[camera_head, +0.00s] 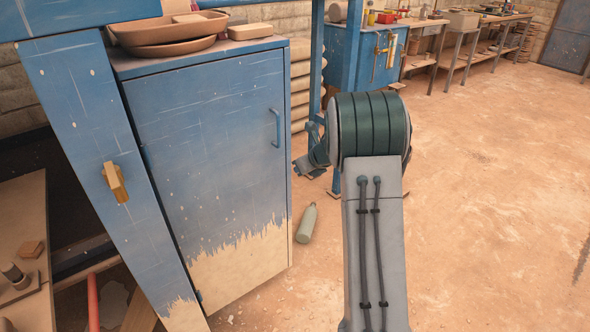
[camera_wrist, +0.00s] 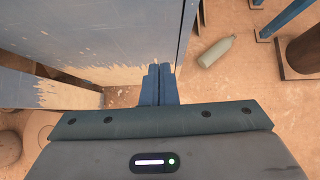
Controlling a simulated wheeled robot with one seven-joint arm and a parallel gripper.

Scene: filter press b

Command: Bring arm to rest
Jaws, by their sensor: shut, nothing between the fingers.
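My gripper (camera_wrist: 159,84) shows in the wrist view as two blue fingers pressed together with nothing between them. It points down beside the worn lower part of the blue cabinet, above the dirt floor. In the head view my arm rises from the bottom, grey with a dark green ribbed joint.
A blue cabinet (camera_head: 211,158) with a shut door stands left of my arm, with brown dishes (camera_head: 170,33) on top. A green bottle (camera_head: 306,223) lies on the floor between them; the wrist view shows it too (camera_wrist: 216,52). Open floor (camera_head: 490,190) lies to the right.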

